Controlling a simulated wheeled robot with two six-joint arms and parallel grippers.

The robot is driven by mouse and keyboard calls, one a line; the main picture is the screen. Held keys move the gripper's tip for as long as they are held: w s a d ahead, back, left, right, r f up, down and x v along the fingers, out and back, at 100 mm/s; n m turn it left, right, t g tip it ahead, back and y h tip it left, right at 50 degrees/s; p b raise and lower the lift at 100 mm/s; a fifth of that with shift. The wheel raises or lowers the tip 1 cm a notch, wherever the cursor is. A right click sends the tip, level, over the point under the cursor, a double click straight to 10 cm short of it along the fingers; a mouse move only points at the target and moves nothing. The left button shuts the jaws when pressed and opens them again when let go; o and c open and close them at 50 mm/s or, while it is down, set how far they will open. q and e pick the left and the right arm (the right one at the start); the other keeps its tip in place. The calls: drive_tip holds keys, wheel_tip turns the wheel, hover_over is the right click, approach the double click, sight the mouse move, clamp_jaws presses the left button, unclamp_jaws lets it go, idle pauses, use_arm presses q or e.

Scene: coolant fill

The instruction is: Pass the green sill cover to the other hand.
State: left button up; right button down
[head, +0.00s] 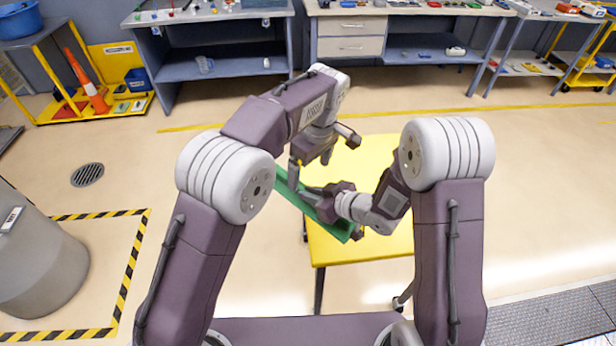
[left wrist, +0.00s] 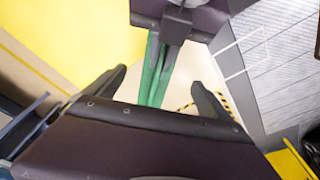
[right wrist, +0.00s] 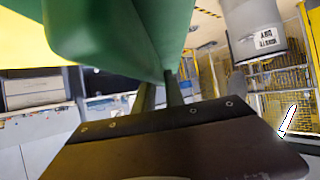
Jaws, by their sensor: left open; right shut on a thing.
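The green sill cover (head: 333,226) is a long strip held slantwise in the air by the left edge of the yellow table. My right gripper (head: 314,192) is shut on it near its middle. In the right wrist view the cover (right wrist: 115,35) fills the upper middle, above the fingers. My left gripper (head: 294,176) is open and points down at the cover's far left part. In the left wrist view the cover (left wrist: 152,80) runs between the two spread fingers (left wrist: 160,95). I cannot tell whether they touch it. My right gripper hides part of the cover.
The yellow table (head: 375,240) lies below and right of the grippers. A grey bin (head: 35,260) stands at the left inside striped floor tape. Workbenches (head: 400,45) and a yellow cart with an orange cone (head: 88,85) stand at the back. The floor between is clear.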

use_arm(q)
drive_tip(key=f, duration=0.7)
drive_tip(key=w+a+f, duration=0.1)
drive_tip(key=f, duration=0.2)
drive_tip(key=shift+w+f, duration=0.1)
drive_tip(key=shift+f, duration=0.25)
drive_tip(key=c, duration=1.4)
drive_tip(key=shift+c, duration=1.1)
use_arm(e)
drive_tip(key=c, duration=1.7)
unclamp_jaws()
drive_tip(key=o, duration=0.4)
drive_tip(key=shift+d, duration=0.1)
